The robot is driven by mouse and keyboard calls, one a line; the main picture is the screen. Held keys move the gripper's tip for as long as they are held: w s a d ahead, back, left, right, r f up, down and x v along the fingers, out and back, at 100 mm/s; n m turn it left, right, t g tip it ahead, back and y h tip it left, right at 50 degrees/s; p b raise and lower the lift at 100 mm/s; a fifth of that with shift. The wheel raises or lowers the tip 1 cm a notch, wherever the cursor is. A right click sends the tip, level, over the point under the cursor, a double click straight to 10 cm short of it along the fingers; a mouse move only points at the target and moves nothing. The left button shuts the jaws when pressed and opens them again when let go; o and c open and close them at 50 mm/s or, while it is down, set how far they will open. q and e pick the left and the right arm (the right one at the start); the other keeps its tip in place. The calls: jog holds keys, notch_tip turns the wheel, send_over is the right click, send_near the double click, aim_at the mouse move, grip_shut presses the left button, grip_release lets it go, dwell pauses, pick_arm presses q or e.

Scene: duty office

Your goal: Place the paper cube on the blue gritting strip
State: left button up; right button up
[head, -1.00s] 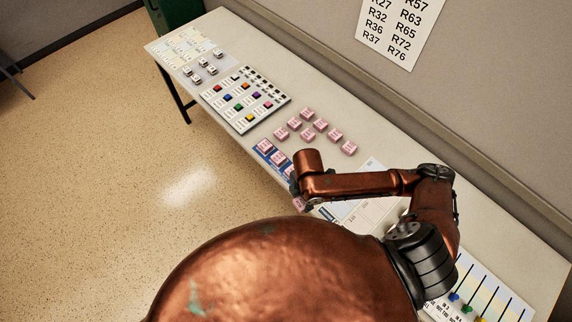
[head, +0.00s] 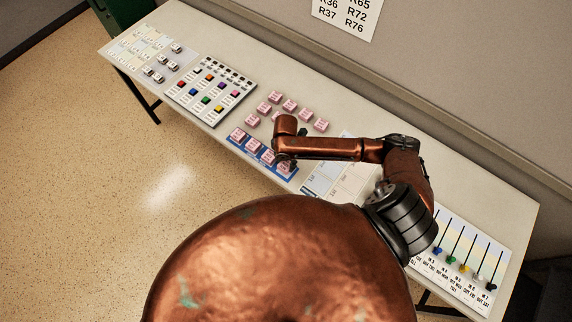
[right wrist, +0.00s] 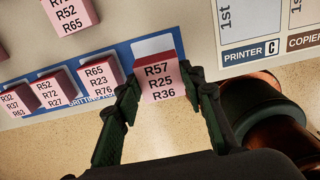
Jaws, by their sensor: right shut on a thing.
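In the head view the gripper (head: 285,160) is at the right end of the strip (head: 262,164), partly hidden by my arm. My left gripper is not in view.
Several pink cubes (head: 289,104) stand loose behind the strip. One neighbouring cube (right wrist: 101,75) sits close left of my left finger. Printed sheets (head: 345,175) marked for printer and copier lie to the right. The table's front edge is close in front of the strip.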

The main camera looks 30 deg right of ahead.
aim_at(286, 162)
jog(key=shift+w+d+f, duration=0.1)
jog(key=shift+w+f, duration=0.1)
jog(key=shift+w+d+f, duration=0.1)
jog(key=shift+w+f, duration=0.05)
jog(key=shift+f, duration=1.6)
jog(key=shift+f, duration=0.15)
jog(key=o, duration=1.1)
jog(key=shift+o, duration=0.2)
notch_tip(286, 162, up, 12)
jog(key=shift+r, duration=0.15)
